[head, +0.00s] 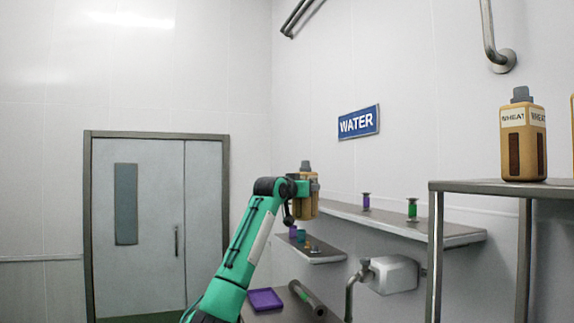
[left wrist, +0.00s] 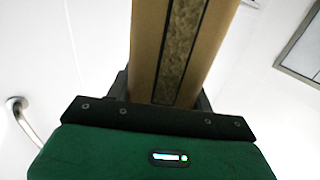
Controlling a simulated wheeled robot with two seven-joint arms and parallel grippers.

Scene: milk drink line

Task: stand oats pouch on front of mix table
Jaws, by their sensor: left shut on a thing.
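My left gripper (head: 303,190) is shut on a tan pouch (head: 306,206) with a grey cap, held upright in the air in front of the wall shelf. In the left wrist view the pouch (left wrist: 180,45) fills the space between the fingers and shows a long window with grain-like contents. Its label is not readable, so I cannot confirm from print that it is the oats pouch. A low table surface (head: 278,313) shows at the bottom, partly hidden by my left arm; I cannot tell if it is the mix table. My right gripper is out of view.
A wheat pouch (head: 523,140) stands on a tall metal table (head: 480,187) at right. A wall shelf (head: 430,231) holds purple and green spools. A smaller shelf (head: 322,256) sits below. A purple tray (head: 265,299) and a grey cylinder (head: 308,299) lie near a tap (head: 352,285).

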